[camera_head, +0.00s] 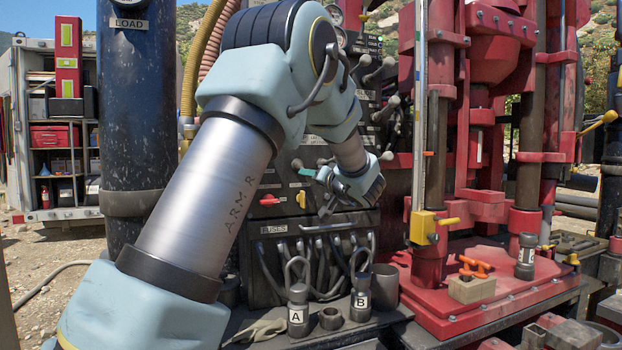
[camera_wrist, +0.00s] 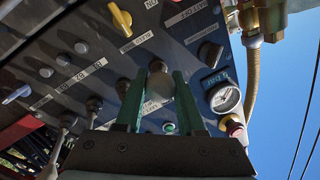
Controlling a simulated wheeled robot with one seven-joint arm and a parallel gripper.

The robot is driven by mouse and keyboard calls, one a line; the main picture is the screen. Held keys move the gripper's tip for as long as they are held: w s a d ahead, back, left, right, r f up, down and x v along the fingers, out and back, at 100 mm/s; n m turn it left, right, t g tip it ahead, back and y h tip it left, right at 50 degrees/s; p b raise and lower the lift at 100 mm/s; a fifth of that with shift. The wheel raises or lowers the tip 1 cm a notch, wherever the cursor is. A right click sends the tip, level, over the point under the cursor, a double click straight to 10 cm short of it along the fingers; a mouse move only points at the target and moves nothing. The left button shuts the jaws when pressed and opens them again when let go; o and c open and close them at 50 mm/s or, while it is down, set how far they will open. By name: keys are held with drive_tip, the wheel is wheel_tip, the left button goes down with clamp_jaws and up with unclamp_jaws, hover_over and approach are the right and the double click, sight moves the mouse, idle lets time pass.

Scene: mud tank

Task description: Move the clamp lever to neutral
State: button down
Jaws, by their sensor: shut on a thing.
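My wrist hides part of the panel.
Other levers (camera_head: 393,101) with grey knobs stick out at the panel's upper right. A yellow knob (camera_wrist: 121,19) and a pressure gauge (camera_wrist: 224,98) flank the gripper. Red machinery (camera_head: 490,200) stands close on the right.

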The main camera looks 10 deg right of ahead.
drive_tip(key=shift+r+g, duration=0.4)
drive_tip(key=shift+r, duration=0.15)
wheel_tip(320, 180, up, 4)
drive_tip(key=g+p, duration=0.2)
drive_tip(key=g, duration=0.1)
drive_tip(key=shift+f+h, duration=0.15)
drive_tip(key=shift+h, duration=0.25)
drive_tip(key=shift+r+m+g+p, duration=0.35)
drive_tip(key=shift+g+p, duration=0.15)
drive_tip(key=shift+p, duration=0.5)
drive_tip(key=shift+f, duration=0.1)
drive_tip(key=c, duration=0.5)
unclamp_jaws()
